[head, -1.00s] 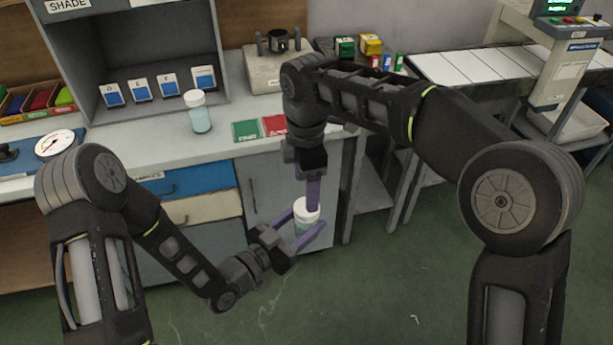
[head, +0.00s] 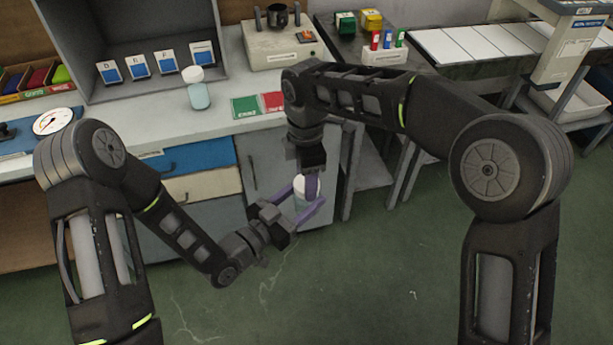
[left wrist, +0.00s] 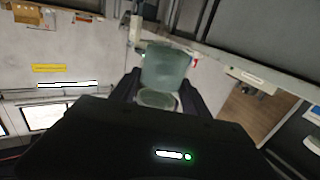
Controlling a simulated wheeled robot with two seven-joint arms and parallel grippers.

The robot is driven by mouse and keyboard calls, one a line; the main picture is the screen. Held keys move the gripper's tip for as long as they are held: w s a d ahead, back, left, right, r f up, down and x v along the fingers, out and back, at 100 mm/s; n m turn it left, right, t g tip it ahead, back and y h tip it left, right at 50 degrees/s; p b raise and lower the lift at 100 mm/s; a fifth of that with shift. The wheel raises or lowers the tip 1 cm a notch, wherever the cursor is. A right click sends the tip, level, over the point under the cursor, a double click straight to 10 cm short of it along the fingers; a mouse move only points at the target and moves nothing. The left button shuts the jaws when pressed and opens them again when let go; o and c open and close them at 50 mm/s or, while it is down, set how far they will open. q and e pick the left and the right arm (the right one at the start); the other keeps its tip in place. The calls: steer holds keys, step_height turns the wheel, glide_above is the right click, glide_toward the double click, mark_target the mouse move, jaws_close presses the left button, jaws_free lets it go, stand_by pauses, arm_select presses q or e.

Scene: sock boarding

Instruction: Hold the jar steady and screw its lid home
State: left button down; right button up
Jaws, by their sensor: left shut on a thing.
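The jar (head: 300,204) is pale blue-green with a white lid (head: 298,183) at its top. It is held in the air in front of the counter, roughly upright. My left gripper (head: 301,210) is shut on the jar, its purple fingers on either side of the body. The left wrist view shows the jar's translucent body (left wrist: 165,68) between the dark fingers. My right gripper (head: 312,184) points down from above, its fingers at the lid and partly hiding it. Whether they grip the lid cannot be told.
A second jar (head: 197,92) with a white lid stands on the counter (head: 185,127). Green (head: 245,107) and red (head: 273,102) mats lie to its right. A grey box with a dark fixture (head: 277,45) stands behind. Open floor lies below the grippers.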

steer(key=c, duration=1)
steer(key=m, duration=1.2)
steer(key=shift+m, duration=0.3)
steer(key=m, duration=0.5)
steer(key=o, duration=1.6)
steer(key=shift+o, duration=0.2)
steer(key=shift+r, duration=3.7)
